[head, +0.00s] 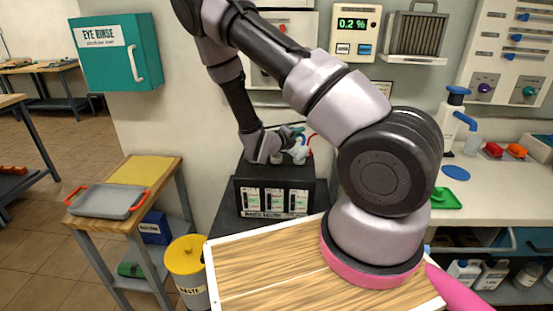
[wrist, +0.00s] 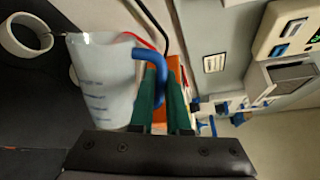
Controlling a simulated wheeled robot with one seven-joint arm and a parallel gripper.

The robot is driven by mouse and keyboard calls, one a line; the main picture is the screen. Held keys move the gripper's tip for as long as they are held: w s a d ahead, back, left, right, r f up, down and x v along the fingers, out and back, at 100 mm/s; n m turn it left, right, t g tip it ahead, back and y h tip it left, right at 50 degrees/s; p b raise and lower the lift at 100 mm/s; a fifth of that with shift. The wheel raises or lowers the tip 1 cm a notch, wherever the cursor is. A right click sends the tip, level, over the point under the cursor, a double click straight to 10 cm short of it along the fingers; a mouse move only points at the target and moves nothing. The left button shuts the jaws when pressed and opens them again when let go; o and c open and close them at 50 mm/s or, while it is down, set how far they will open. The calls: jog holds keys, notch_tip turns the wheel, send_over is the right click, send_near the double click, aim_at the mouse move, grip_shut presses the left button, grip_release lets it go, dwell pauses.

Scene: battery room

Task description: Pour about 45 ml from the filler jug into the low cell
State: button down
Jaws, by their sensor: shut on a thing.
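My gripper (wrist: 160,85) is shut on the blue handle (wrist: 150,65) of the filler jug. The jug (wrist: 103,85) is whitish and translucent with blue marks. It looks tipped, with its spout close to a white round neck (wrist: 25,38) on the dark battery top. I cannot make out a stream or the liquid level. In the head view the jug (head: 300,154) is small and partly hidden, above the black battery case (head: 272,187). The case front has three gauges with green marks; I cannot tell which cell is low. My gripper (head: 296,133) shows there too.
A wall display (head: 352,24) reads 0.2 %. Red and blue leads run behind the jug. A wooden board (head: 265,265) lies in front of the case. A yellow bin (head: 187,265) and a side table with a grey tray (head: 108,201) stand left. A white counter is right.

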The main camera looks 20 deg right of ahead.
jog(key=shift+w, duration=0.1)
dwell(0.6)
jog(key=shift+s+d+f+m+t, duration=0.15)
jog(key=shift+s+d+f+m, duration=0.1)
jog(key=shift+s+m, duration=0.2)
jog(key=shift+s+d+f+m+t, duration=0.1)
jog(key=shift+s+d+m+t, duration=0.1)
jog(key=shift+s+m, duration=0.25)
jog(key=shift+f+m, duration=0.15)
jog(key=shift+m, duration=0.25)
jog(key=shift+s+d+r+m+t, duration=0.15)
jog(key=shift+r+m+t, duration=0.1)
jog(key=shift+r+m, duration=0.3)
jog(key=shift+s+m, duration=0.15)
jog(key=shift+m, duration=0.1)
jog(key=shift+s+d+f+m, duration=0.1)
jog(key=shift+f+m, duration=0.3)
jog(key=shift+f, duration=0.05)
